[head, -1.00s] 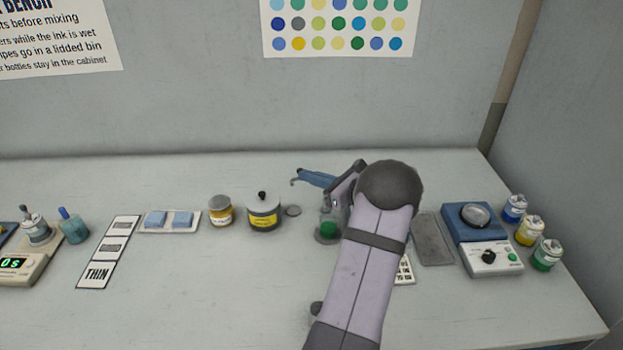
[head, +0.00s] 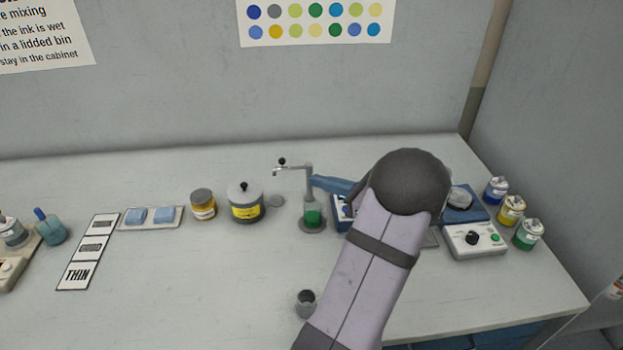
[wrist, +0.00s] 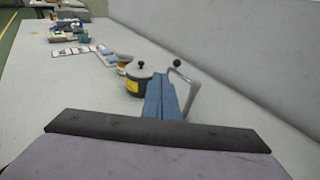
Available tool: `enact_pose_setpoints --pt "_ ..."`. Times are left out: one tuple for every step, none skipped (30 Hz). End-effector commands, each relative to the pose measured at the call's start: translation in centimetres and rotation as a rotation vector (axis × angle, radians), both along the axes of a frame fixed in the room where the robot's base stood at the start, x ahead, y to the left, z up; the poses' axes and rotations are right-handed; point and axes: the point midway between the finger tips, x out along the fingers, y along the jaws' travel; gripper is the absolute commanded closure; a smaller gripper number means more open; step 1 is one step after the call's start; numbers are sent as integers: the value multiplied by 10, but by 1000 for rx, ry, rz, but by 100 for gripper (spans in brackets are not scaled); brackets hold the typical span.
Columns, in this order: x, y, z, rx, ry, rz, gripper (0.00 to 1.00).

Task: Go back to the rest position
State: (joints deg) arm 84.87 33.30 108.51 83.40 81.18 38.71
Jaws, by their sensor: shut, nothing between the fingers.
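My gripper (head: 318,182) shows as blue fingers at the end of my arm, pointing left over the back of the bench. In the wrist view its blue fingers (wrist: 160,92) lie together with nothing held. Just left of it in the head view stands a grey dispenser stand (head: 308,180) with a green-filled vessel (head: 312,217) at its foot. I cannot tell whether the fingers touch the stand. My arm hides part of the bench to the right.
A lidded yellow-label pot (head: 245,207), an amber jar (head: 203,204) and a tray with blue pads (head: 152,224) stand left. A small dark cup (head: 306,303) stands near my arm. A blue-topped device (head: 473,236) and several ink bottles (head: 511,210) stand right. The front left bench is clear.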

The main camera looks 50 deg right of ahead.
Motion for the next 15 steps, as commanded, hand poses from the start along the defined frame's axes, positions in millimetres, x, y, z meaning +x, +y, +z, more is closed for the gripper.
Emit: enact_pose_setpoints --pt "-5 1 0 0 0 -1 100" --pt "-7 2 1 0 0 0 100" --pt "-9 2 1 1 0 0 100" --pt "-10 2 1 1 0 0 100" --pt "-11 2 2 1 0 0 100" --pt "-12 3 2 1 0 0 100" --pt "-12 3 2 1 0 0 100" --pt "-13 3 2 1 0 0 100" --pt "-13 3 2 1 0 0 100" --pt "-13 3 3 1 0 0 100" --pt "-13 3 2 1 0 0 100" --pt "-13 3 3 1 0 1 100" --pt "-12 4 3 1 2 4 100" --pt "-11 6 2 -2 5 9 100" --pt "-8 9 2 -6 11 21 100"
